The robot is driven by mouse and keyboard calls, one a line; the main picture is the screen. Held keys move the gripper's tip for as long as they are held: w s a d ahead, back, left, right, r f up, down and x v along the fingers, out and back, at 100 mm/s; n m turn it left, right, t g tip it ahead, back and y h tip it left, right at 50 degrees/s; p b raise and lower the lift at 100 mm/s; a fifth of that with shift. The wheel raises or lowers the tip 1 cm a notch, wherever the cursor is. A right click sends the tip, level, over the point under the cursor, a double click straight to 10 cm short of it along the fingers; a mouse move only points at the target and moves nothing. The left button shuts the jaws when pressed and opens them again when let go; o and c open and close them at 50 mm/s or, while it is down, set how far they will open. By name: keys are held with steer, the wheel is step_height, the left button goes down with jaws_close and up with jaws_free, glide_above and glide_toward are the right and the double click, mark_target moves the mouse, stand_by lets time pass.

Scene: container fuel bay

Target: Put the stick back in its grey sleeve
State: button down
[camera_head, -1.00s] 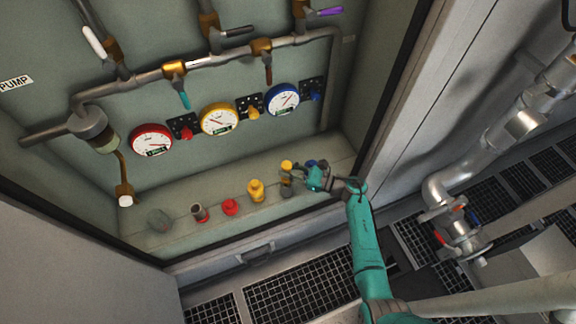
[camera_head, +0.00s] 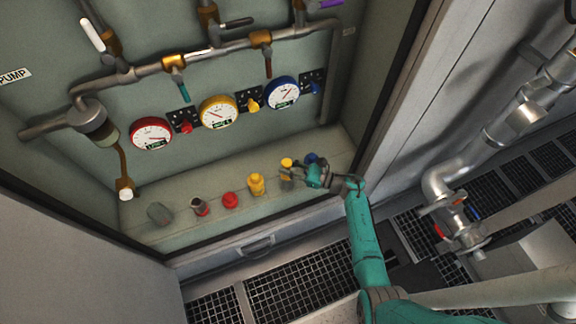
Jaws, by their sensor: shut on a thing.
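My gripper (camera_head: 291,174) is at the right part of the cabinet ledge, shut around a stick with a yellow top (camera_head: 286,162). The yellow top sticks up above the fingers and looks roughly upright. A grey sleeve-like body (camera_head: 287,184) shows just under the fingers, in line with the stick. The fingers hide the join, so I cannot tell how deep the stick sits in it. A second grey sleeve (camera_head: 200,207) with a dark open top and a red band stands farther left on the ledge, apart from my gripper.
A yellow piece (camera_head: 256,185) stands left of my gripper; a blue piece (camera_head: 310,158) is close behind it. A red piece (camera_head: 230,201) and a grey cylinder (camera_head: 160,214) are farther left. Gauges (camera_head: 218,112) and valves hang above. The cabinet's right wall (camera_head: 385,110) bounds the ledge.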

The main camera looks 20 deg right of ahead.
steer(key=shift+f, duration=0.3)
steer(key=c, duration=0.9)
jaws_free()
steer(key=shift+o, duration=0.2)
steer(key=v, duration=1.2)
